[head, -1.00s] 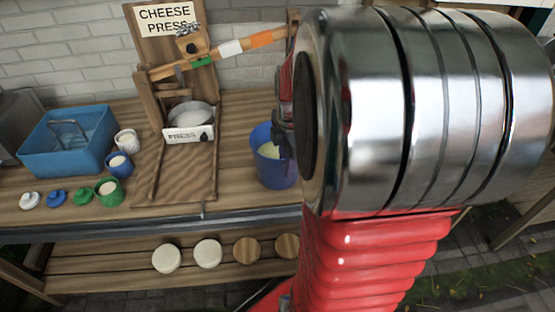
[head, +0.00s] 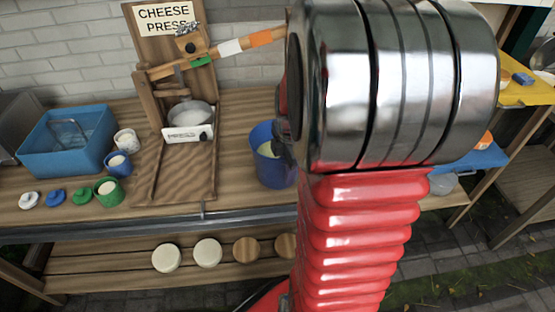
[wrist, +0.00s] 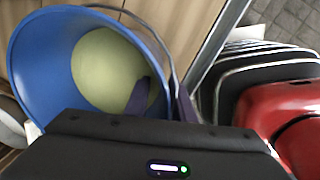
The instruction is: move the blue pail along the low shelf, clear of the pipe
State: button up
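The blue pail (head: 270,172) stands upright on the wooden bench (head: 236,130), right of the cheese press, with pale contents inside. My gripper (head: 286,152) is at its right rim, partly hidden by my arm. In the wrist view the pail (wrist: 38,62) fills the left side, its wire handle (wrist: 167,42) along the near rim. There the fingers of my gripper (wrist: 162,100) straddle the rim, one inside and one outside, with a gap between them. A grey pipe-like rail (head: 245,214) runs along the bench's front edge; I cannot tell if this is the task's pipe.
The cheese press (head: 147,100) stands left of the pail. Farther left are a blue basin (head: 50,148), a green pot (head: 108,197) and a small blue pot (head: 122,170). A lower shelf (head: 100,258) holds round cheeses and wooden discs. Bare bench lies between press and pail.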

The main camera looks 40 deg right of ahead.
grip_shut()
dwell(1.1)
jog(key=shift+r, duration=0.1)
